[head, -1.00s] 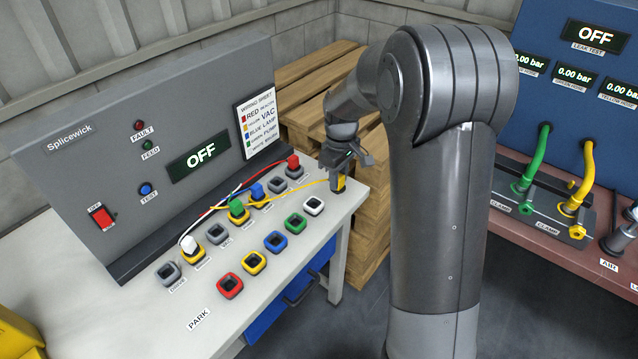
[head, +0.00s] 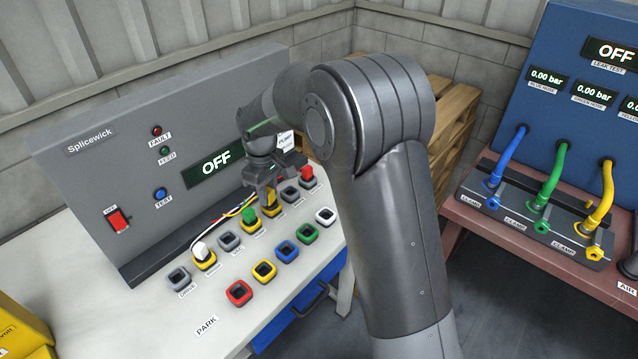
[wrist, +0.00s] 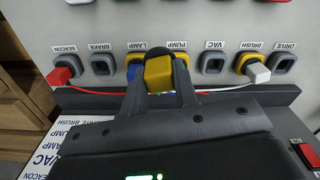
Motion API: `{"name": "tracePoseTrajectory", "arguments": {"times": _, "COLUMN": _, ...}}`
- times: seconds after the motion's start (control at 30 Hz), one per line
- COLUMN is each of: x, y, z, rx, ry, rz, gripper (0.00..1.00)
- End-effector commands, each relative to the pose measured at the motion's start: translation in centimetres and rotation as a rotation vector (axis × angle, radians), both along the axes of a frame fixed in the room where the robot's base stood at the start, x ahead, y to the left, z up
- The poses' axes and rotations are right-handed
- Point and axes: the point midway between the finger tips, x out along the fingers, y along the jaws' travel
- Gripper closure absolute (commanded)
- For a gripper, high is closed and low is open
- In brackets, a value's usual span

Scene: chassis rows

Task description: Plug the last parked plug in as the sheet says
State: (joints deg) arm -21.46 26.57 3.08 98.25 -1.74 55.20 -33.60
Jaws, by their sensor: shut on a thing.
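My gripper (head: 270,182) is shut on the yellow plug (head: 268,199), which also shows between the fingers in the wrist view (wrist: 158,74). The plug is over the LAMP and PUMP part of the back socket row; its height is unclear. The blue plug (wrist: 136,71) at LAMP is partly hidden behind it. The green plug (head: 250,216) is in PUMP. The grey VAC socket (wrist: 213,62) is empty, between PUMP and BRUSH. The wiring sheet (head: 285,140) is mostly hidden by my arm; earlier it paired yellow with VAC.
The white plug (head: 202,250) is in BRUSH and the red plug (head: 307,174) in BEACON. The DRIVE (head: 178,278) and BRAKE (wrist: 102,63) sockets are empty. The front PARK sockets, such as the yellow one (head: 264,271), are empty. Thin wires run along the panel base.

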Motion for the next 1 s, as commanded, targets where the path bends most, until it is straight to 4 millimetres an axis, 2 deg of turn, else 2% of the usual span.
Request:
{"name": "tracePoseTrajectory", "arguments": {"times": 0.03, "x": -0.6, "y": 2.6, "z": -0.3, "rx": 0.0, "ry": 0.001, "rz": 0.028, "gripper": 0.96}}
{"name": "tracePoseTrajectory", "arguments": {"times": 0.1, "x": -1.3, "y": 5.3, "z": -0.6, "rx": 0.0, "ry": 0.001, "rz": 0.052, "gripper": 0.96}}
{"name": "tracePoseTrajectory", "arguments": {"times": 0.2, "x": -2.3, "y": 8.5, "z": -0.9, "rx": 0.0, "ry": 0.001, "rz": 0.078, "gripper": 0.96}}
{"name": "tracePoseTrajectory", "arguments": {"times": 0.33, "x": -3.3, "y": 11.0, "z": -1.2, "rx": 0.0, "ry": 0.001, "rz": 0.099, "gripper": 0.96}}
{"name": "tracePoseTrajectory", "arguments": {"times": 0.47, "x": -3.8, "y": 12.1, "z": -1.4, "rx": 0.0, "ry": 0.001, "rz": 0.108, "gripper": 0.96}}
{"name": "tracePoseTrajectory", "arguments": {"times": 0.67, "x": -3.8, "y": 12.2, "z": -2.2, "rx": 0.0, "ry": 0.001, "rz": 0.108, "gripper": 0.96}}
{"name": "tracePoseTrajectory", "arguments": {"times": 1.0, "x": -3.8, "y": 12.2, "z": -5.3, "rx": 0.0, "ry": 0.001, "rz": 0.108, "gripper": 0.96}}
